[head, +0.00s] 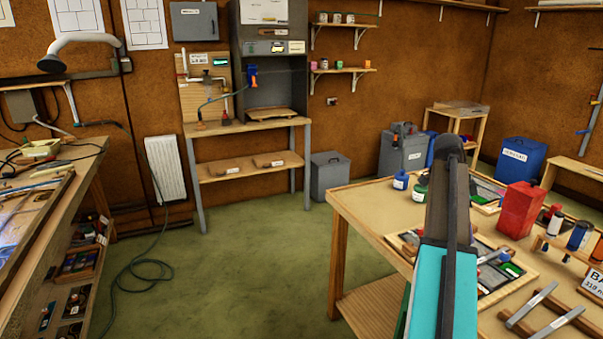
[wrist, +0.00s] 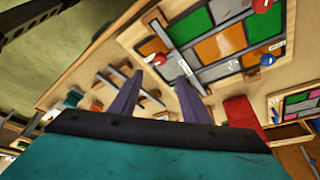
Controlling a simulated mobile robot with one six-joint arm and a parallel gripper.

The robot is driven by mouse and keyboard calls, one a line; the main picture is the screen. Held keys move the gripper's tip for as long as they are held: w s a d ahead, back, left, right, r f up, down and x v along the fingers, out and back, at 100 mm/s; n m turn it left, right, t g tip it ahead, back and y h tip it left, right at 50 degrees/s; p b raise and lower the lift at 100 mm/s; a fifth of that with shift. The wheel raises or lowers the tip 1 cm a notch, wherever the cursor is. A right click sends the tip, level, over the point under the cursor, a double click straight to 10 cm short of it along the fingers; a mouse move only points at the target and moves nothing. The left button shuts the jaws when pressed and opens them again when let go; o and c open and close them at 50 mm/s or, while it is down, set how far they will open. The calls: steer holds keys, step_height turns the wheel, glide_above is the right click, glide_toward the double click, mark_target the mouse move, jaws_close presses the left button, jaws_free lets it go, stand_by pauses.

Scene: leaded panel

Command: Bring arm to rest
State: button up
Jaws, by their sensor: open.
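My gripper (wrist: 160,82) shows in the wrist view as two purple-grey fingers standing apart, with nothing held between them. In the head view my turquoise and dark arm rises over the right-hand bench and hides part of the panel (head: 490,285) there; the fingers cannot be made out in that view.
The right-hand wooden bench (head: 362,212) carries a red container (head: 519,210), blue and green bottles (head: 401,180), a bottle rack and metal tools (head: 530,305). A left bench (head: 85,165) holds more work. Green floor between the benches is open, apart from a hose (head: 145,270).

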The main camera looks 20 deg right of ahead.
steer(key=w+a+f+n+g, duration=0.1)
steer(key=w+a+f, duration=0.3)
steer(key=a+f, duration=0.25)
steer(key=w+a+f+n, duration=0.2)
steer(key=w+a+f, duration=0.3)
steer(key=f, duration=0.2)
steer(key=a+f+n+g+y, duration=0.15)
steer(key=a+f+n, duration=0.25)
steer(key=a+f, duration=1.55)
steer(key=s+a+f+n+y, duration=0.1)
steer(key=s+a+f+n, duration=1.9)
steer(key=s+a+f, duration=0.5)
step_height(320, 180, down, 3)
steer(key=shift+s+a+r+y, duration=0.15)
steer(key=shift+s+r+y, duration=0.05)
steer(key=shift+y, duration=0.15)
